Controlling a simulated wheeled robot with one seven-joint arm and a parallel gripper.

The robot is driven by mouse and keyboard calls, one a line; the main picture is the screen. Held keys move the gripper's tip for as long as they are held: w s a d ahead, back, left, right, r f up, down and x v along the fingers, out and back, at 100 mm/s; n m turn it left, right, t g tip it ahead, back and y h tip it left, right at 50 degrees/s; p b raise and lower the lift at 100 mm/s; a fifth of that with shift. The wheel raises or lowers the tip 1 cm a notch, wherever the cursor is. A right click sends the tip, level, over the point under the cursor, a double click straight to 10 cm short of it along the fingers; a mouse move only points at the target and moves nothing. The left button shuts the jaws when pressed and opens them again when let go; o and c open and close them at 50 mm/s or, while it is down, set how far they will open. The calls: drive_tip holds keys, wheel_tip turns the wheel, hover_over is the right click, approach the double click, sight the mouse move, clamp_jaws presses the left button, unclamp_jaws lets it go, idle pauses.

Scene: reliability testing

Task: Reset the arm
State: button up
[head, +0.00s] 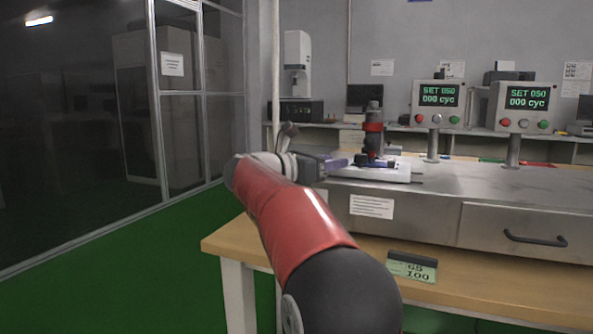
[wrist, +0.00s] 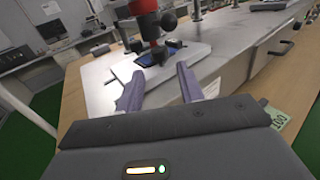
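My gripper (wrist: 160,93) shows in the wrist view with its two purple-grey fingers spread apart and nothing between them. In the head view my red and black arm reaches forward, and the gripper (head: 340,163) is at the near left edge of the metal bench. Just beyond the fingers stands a red and black test device (wrist: 150,25) on a white base plate (wrist: 185,60). A small dark blue item (wrist: 155,57) lies on that plate. The same device (head: 373,130) and plate (head: 395,174) show in the head view.
Two control boxes (head: 437,104) (head: 523,107) on posts stand to the right, both reading SET 050, 000 cyc. A green card (head: 412,268) reading 100 lies on the wooden table (head: 470,285). A drawer (head: 527,233) faces me. Green floor is open at the left beside a glass partition (head: 180,100).

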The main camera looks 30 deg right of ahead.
drive_tip(key=w+a+r+n+t+y, duration=0.2)
drive_tip(key=a+r+n+t, duration=0.55)
drive_tip(key=n+t, duration=0.55)
drive_tip(key=s+a+f+n+t+y+p, duration=0.1)
drive_tip(key=s+a+f+n+t+y, duration=0.15)
drive_tip(key=a+n+y, duration=0.6)
drive_tip(key=s+a+f+n+t+y, duration=0.1)
drive_tip(key=a+f+n+y, duration=0.3)
drive_tip(key=n, duration=0.8)
drive_tip(key=s+a+f+n+g+y+p, duration=0.1)
drive_tip(key=s+a+f+n+g+y, duration=0.5)
drive_tip(key=s+f+n, duration=0.55)
drive_tip(key=s+d+f+n+g+h, duration=0.1)
drive_tip(key=s+f+n+g, duration=0.5)
drive_tip(key=s+f, duration=0.9)
drive_tip(key=shift+f+n+g+h, duration=0.35)
drive_tip(key=shift+f+n+h, duration=0.15)
drive_tip(key=shift+n+h, duration=0.35)
